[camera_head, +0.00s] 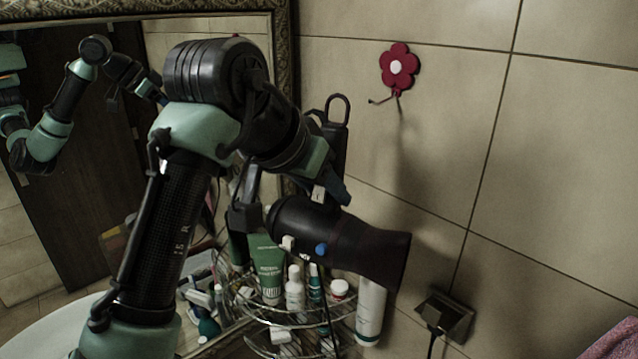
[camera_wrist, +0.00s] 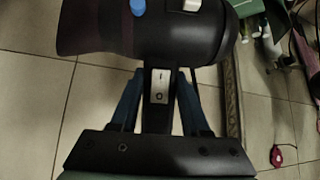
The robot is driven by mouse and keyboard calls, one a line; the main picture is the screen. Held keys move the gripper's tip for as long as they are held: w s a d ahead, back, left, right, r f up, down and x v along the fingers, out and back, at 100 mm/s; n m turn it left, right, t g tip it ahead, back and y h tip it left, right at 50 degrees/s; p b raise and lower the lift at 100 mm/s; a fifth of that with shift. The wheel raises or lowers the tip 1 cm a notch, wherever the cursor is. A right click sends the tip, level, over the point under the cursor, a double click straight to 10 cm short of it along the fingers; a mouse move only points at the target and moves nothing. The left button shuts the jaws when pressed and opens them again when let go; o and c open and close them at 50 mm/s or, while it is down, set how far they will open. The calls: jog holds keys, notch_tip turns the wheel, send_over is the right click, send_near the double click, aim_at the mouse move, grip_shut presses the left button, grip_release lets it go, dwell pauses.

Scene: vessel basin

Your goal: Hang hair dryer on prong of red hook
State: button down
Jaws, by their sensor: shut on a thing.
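The red flower-shaped hook (camera_head: 398,67) is fixed high on the tiled wall, its thin metal prong (camera_head: 382,100) sticking out below to the left. It also shows small at the lower right of the wrist view (camera_wrist: 277,156). The black hair dryer (camera_head: 345,240) hangs in the air, nozzle to the right, handle up, with a hanging loop (camera_head: 338,108) at the top. The loop is left of the prong and apart from it in the head view. My gripper (camera_head: 335,188) is shut on the handle; its blue fingers (camera_wrist: 158,105) flank the handle in the wrist view.
A wire corner shelf (camera_head: 285,318) with several bottles and tubes stands below the dryer. A framed mirror (camera_head: 284,60) is at left. A wall socket (camera_head: 445,312) with a cable is at lower right. The wall around the hook is clear.

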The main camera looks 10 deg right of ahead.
jog(key=shift+w+d+f, duration=0.1)
jog(key=shift+w+d, duration=0.6)
jog(key=shift+d, duration=0.2)
jog(key=w+d+f, duration=0.1)
jog(key=w+d, duration=0.2)
jog(key=d, duration=0.2)
jog(key=shift+w+f+p, duration=0.2)
jog(key=shift+f+p, duration=0.05)
jog(key=shift+p, duration=0.1)
dwell(0.5)
jog(key=shift+c, duration=1.5)
grip_release()
jog(key=shift+f, duration=0.1)
